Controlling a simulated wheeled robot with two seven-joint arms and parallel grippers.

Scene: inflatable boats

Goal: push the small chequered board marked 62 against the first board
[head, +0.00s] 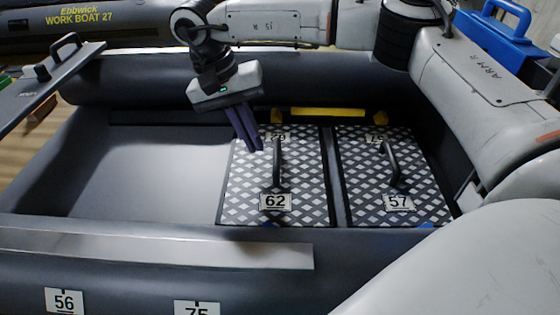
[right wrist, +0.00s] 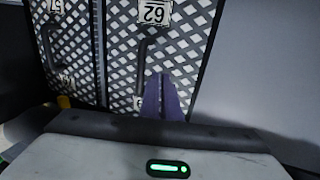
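The small chequered board marked 62 (head: 292,171) lies flat in the boat, with a dark upright handle along its middle. The board marked 57 (head: 362,172) lies to its right, and a narrow dark gap shows between them. Both boards also show in the right wrist view, 62 (right wrist: 183,42) in the middle and 57 (right wrist: 76,50) at the left. My right gripper (head: 254,150) has its purple fingers together with nothing between them. The fingertips overlap the far left part of board 62; I cannot tell if they touch it. My left gripper is not in view.
The pale boat floor (head: 150,175) left of board 62 is bare. The dark tube (head: 150,80) of the boat runs behind, and a yellow bar (head: 328,112) lies behind the boards. A blue box (head: 492,35) stands at the back right. A grey handled panel (head: 50,80) is at far left.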

